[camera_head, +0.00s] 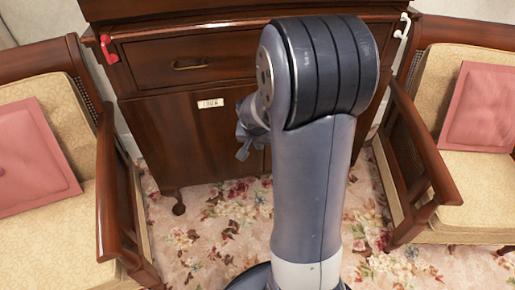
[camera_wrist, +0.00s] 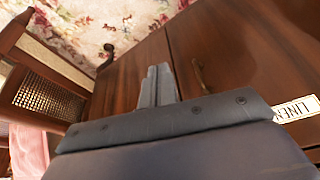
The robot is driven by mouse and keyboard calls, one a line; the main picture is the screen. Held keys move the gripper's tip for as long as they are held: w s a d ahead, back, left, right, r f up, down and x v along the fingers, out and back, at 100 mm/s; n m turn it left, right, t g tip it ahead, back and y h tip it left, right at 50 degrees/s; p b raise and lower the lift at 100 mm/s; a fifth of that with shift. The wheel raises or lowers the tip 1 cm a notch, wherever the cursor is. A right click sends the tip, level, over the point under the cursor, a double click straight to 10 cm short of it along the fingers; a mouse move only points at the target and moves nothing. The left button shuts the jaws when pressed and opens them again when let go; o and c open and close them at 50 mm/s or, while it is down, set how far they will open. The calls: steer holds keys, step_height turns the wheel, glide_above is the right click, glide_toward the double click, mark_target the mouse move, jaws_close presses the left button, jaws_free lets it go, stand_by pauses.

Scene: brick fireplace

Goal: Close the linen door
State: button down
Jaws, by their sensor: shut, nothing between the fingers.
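The linen door (camera_head: 177,135) is a dark wooden panel below a drawer in the cabinet, with a white label (camera_head: 210,103). It looks about flush with the cabinet front; I cannot tell whether a small gap is left. In the wrist view the linen door (camera_wrist: 245,60) fills the right side, with the LINEN label (camera_wrist: 297,108) and a small brass handle (camera_wrist: 198,76) near a dark seam. My gripper (camera_head: 243,153) is in front of the cabinet, partly hidden by my arm. In the wrist view my gripper (camera_wrist: 158,72) is shut and empty, near the seam; contact is unclear.
Wooden armchairs stand close on the left (camera_head: 120,200) and right (camera_head: 415,170), with pink cushions. The drawer (camera_head: 190,60) above is shut. A red hook (camera_head: 108,48) and a white hook (camera_head: 403,25) are at the cabinet's upper corners.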

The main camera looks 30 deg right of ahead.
steer(key=shift+w+d, duration=0.3)
steer(key=shift+w, duration=0.15)
steer(key=w+d+n+y+p, duration=0.1)
steer(key=w+d+p, duration=0.4)
steer(key=w, duration=0.5)
steer(key=shift+d+n, duration=0.7)
steer(key=shift+n, duration=0.2)
